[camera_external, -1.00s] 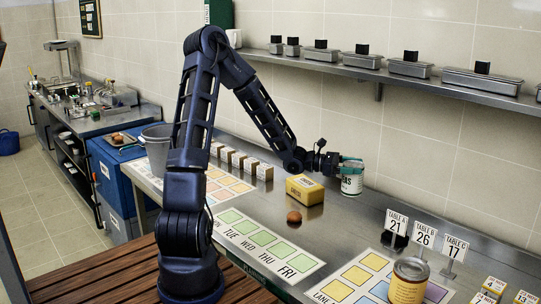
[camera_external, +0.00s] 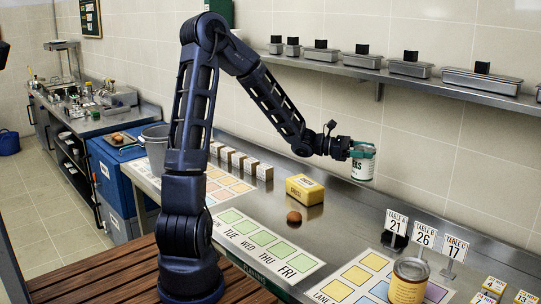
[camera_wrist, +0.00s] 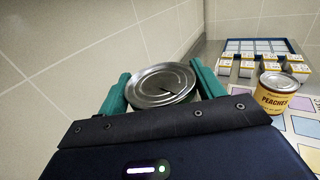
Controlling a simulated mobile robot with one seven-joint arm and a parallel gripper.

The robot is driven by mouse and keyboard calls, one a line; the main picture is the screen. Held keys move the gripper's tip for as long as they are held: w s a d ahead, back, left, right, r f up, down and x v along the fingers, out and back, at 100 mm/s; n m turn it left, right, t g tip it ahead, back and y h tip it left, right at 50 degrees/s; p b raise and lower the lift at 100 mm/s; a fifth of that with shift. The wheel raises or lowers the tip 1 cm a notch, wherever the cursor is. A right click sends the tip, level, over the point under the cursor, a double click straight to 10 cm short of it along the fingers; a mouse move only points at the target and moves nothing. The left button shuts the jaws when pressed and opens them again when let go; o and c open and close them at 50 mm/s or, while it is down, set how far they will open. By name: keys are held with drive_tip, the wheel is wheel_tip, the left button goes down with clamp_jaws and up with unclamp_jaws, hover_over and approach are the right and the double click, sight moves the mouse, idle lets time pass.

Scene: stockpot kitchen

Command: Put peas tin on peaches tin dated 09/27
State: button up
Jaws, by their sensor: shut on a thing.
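My gripper (camera_external: 364,150) is shut on a white tin with a green band (camera_external: 362,169) and holds it upright, apparently above the steel counter near the back wall. Its dark lettering is partly hidden, so I cannot read the full name. In the wrist view the tin's silver lid (camera_wrist: 161,86) sits between the two green fingers of my gripper (camera_wrist: 163,90). A yellow peaches tin (camera_external: 408,283) stands upright at the front right of the counter. It also shows at the right of the wrist view (camera_wrist: 277,97), labelled PEACHES. Its date is too small to read.
Table signs 21, 26 and 17 (camera_external: 424,238) stand behind the peaches tin. A yellow box (camera_external: 305,190) and a brown egg-like object (camera_external: 294,218) lie left of the held tin. A wall shelf (camera_external: 400,76) with metal pans runs above. Small numbered boxes (camera_external: 494,286) stand at right.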

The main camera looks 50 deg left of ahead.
drive_tip(key=s+d+r+m+g+h, duration=0.1)
drive_tip(key=s+d+r+m+g, duration=0.2)
drive_tip(key=s+d, duration=0.6)
drive_tip(key=s+d+r+m+g+h, duration=0.1)
drive_tip(key=s+d+r+g, duration=0.25)
drive_tip(key=d, duration=0.85)
drive_tip(key=s+d+r+m+g, duration=0.2)
drive_tip(key=s+d+r+g, duration=0.15)
drive_tip(key=s+d, duration=0.55)
wheel_tip(320, 180, down, 19)
drive_tip(key=w+d+t, duration=0.1)
drive_tip(key=d, duration=0.1)
drive_tip(key=shift+w, duration=0.4)
drive_tip(key=shift+d, duration=0.1)
drive_tip(key=o, duration=1.3)
